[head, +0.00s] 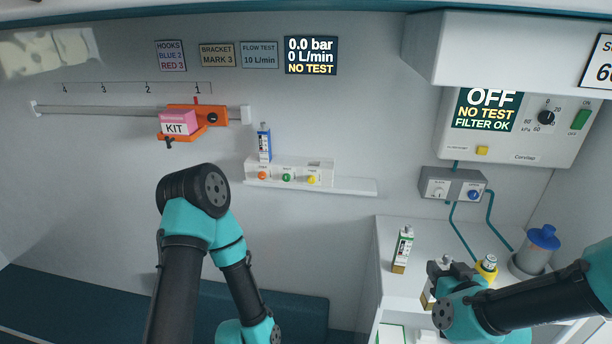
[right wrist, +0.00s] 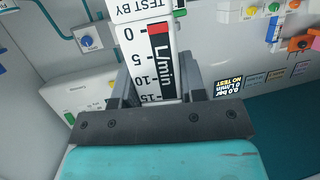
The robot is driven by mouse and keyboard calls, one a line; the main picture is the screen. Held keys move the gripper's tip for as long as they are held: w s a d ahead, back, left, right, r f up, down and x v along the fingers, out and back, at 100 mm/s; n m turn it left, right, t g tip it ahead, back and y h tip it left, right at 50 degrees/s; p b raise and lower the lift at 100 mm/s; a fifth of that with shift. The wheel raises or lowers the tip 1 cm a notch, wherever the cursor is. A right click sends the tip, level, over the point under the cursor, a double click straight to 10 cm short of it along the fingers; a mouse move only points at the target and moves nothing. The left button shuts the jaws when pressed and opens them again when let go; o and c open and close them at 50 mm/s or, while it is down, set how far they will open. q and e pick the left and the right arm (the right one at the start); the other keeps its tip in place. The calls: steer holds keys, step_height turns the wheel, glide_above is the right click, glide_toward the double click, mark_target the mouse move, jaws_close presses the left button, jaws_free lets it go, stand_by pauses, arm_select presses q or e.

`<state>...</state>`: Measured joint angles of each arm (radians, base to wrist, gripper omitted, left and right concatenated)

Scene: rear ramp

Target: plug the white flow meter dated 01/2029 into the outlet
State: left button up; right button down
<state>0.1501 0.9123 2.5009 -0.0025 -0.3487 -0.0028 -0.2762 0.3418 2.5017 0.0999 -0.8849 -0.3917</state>
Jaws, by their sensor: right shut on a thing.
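My right gripper (head: 446,270) is shut on a white flow meter (head: 429,296) over the counter at the right. In the right wrist view the flow meter (right wrist: 150,65) sits between the fingers. It has an L/min scale and a "TEST BY" label, but its date is out of frame. A white outlet rail (head: 320,172) on the wall has orange, green and yellow outlets. A blue flow meter (head: 264,142) stands upright at its left end. Another white flow meter with a green band (head: 402,250) stands on the counter. My left gripper is out of view.
The suction unit (head: 515,140) and a grey two-knob box (head: 453,187) with teal hoses are above. An orange bracket (head: 185,130) holds a pink kit on a rail.

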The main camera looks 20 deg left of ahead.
stand_by(0.5)
steer(key=shift+w+a+r, duration=0.25)
steer(key=shift+w+r, duration=0.1)
steer(key=w+a+r+m+h, duration=0.3)
steer(key=a+r, duration=0.3)
steer(key=a, duration=0.2)
steer(key=shift+w+a+r+m+t+h, duration=0.3)
steer(key=shift+w+a+t+h, duration=0.15)
steer(key=shift+h, duration=0.35)
